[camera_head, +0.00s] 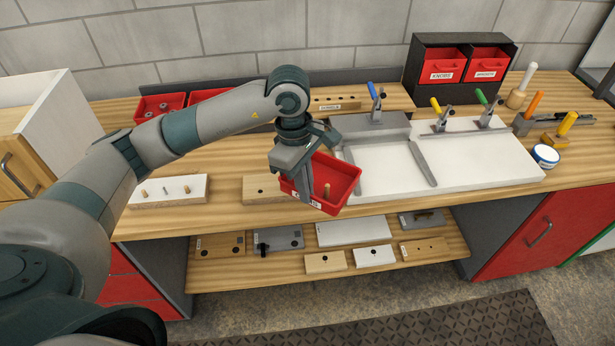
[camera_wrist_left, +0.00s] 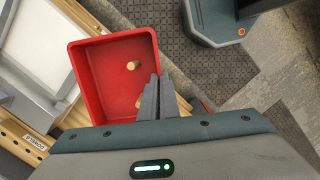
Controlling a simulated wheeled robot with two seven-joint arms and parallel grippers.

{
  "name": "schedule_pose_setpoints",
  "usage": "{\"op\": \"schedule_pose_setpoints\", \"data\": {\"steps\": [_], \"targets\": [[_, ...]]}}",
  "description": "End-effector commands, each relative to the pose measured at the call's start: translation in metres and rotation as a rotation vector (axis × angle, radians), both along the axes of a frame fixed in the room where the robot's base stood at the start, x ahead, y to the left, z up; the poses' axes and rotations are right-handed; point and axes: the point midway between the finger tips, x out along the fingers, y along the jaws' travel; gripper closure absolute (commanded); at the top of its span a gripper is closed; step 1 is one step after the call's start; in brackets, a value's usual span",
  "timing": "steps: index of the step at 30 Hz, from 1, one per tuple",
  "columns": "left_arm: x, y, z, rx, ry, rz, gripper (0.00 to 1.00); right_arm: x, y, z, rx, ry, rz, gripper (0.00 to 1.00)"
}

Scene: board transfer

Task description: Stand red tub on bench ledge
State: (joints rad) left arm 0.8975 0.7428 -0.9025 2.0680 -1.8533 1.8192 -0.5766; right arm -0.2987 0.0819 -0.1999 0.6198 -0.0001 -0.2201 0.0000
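The red tub (camera_head: 335,182) hangs in the air at the front of the bench, slightly tilted, with a small wooden peg inside. It also shows in the left wrist view (camera_wrist_left: 105,85), with the peg standing out against its red floor. My left gripper (camera_head: 318,185) is shut on one wall of the tub, its fingers (camera_wrist_left: 160,98) close together there. The label on the tub is partly covered by the gripper. The bench ledge (camera_head: 396,98) is the raised wooden strip along the back of the bench. My right gripper is not in view.
A labelled wooden block (camera_head: 335,103) sits on the ledge. A white board with clamps (camera_head: 470,160) fills the bench's right. A black rack (camera_head: 458,70) with red bins stands behind. Boards (camera_head: 352,233) lie on the lower shelf.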

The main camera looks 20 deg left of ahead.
Motion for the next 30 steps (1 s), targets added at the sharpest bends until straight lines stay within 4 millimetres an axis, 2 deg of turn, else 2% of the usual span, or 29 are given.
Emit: {"op": "schedule_pose_setpoints", "data": {"steps": [1, 18, 24, 30], "targets": [[-0.004, 0.0, -0.013, 0.0, 0.002, -0.059, 1.0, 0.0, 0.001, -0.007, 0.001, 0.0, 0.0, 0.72], [-0.063, -0.004, -0.133, 0.0, 0.007, -0.986, 1.0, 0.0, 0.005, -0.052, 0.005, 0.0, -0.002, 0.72], [-0.083, -0.005, -0.165, -0.004, 0.009, -1.271, 1.0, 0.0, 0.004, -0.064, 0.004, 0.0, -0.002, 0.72], [-0.093, -0.006, -0.18, -0.009, 0.011, -1.421, 1.0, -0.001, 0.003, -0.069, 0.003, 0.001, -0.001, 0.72]]}}
